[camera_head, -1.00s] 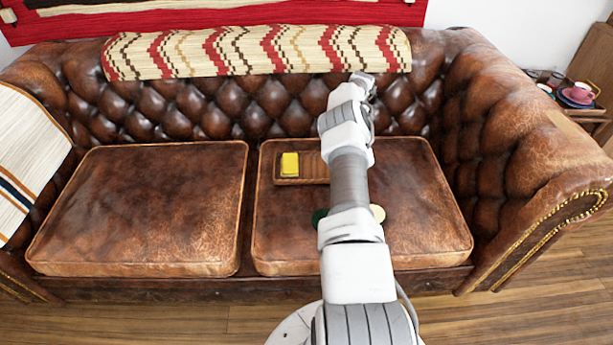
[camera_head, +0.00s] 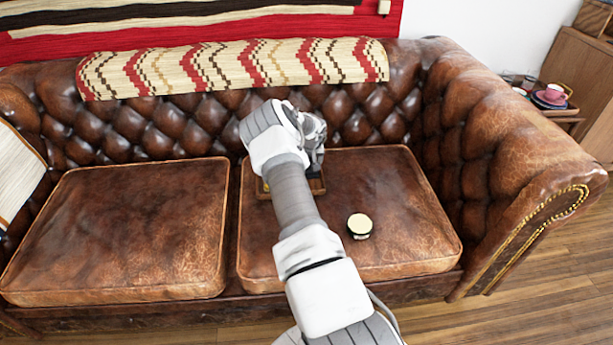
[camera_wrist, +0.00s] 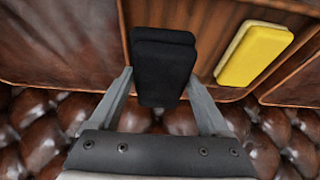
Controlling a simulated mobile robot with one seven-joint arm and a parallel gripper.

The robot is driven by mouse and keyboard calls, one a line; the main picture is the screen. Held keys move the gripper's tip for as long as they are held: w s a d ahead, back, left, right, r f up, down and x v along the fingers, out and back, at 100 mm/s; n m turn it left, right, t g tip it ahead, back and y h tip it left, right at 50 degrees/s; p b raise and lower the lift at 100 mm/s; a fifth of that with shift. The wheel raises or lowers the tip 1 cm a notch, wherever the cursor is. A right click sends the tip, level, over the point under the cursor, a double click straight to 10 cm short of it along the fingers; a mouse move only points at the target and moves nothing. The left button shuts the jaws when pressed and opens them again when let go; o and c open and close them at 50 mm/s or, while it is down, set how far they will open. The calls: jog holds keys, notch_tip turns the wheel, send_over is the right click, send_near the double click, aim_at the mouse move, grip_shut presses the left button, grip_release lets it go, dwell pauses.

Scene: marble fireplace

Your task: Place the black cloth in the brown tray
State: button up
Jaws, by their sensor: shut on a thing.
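The black cloth (camera_wrist: 163,65), a folded dark block, is between my gripper's two fingers (camera_wrist: 160,82) in the wrist view, and they are shut on it. It overlaps the brown tray (camera_wrist: 207,68), whose wooden floor shows beside it. I cannot tell whether the cloth touches the tray. In the head view the tray (camera_head: 318,187) lies on the right seat cushion, mostly hidden behind my arm.
A yellow block (camera_wrist: 254,53) lies in the tray, right of the cloth. A round cream-topped thing (camera_head: 360,224) stands on the right cushion (camera_head: 400,210), right of my arm. The tufted sofa back (camera_head: 190,120) rises close behind the tray. The left cushion (camera_head: 120,230) is bare.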

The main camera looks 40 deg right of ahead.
jog(key=shift+a+f, duration=0.35)
jog(key=shift+a, duration=0.15)
jog(key=shift+f+b, duration=0.8)
jog(key=shift+f, duration=1.1)
jog(key=shift+f, duration=0.2)
jog(key=o, duration=1.2)
jog(key=shift+c, duration=0.2)
jog(key=shift+r, duration=0.1)
